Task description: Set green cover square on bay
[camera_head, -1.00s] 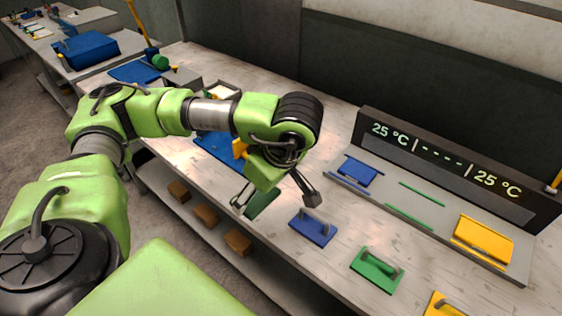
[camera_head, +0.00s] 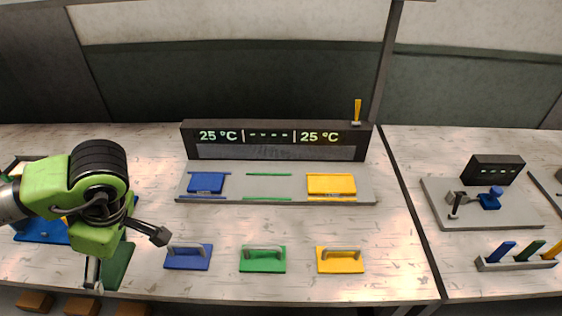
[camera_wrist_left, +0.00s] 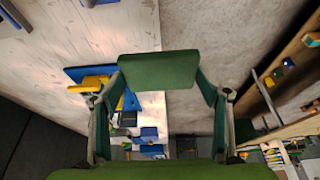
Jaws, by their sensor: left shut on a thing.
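The green cover (camera_head: 262,264), a flat plate with a grey handle, lies on the table in front of the rack, between a blue one and a yellow one. The middle bay (camera_head: 268,187) shows bare grey between two thin green rails. My left gripper (camera_head: 127,262) is left of the covers, shut on a dark green plate (camera_head: 116,268) that hangs tilted near the table's front edge. In the left wrist view the plate (camera_wrist_left: 158,70) spans between the fingertips. Its far side is hidden. My right gripper is not in view.
Blue (camera_head: 206,183) and yellow (camera_head: 331,184) blocks sit in the outer bays. The display (camera_head: 276,141) behind reads 25 °C, dashes, 25 °C. The blue (camera_head: 188,259) and yellow (camera_head: 340,263) handled plates flank the green cover. Bare table lies between covers and rack.

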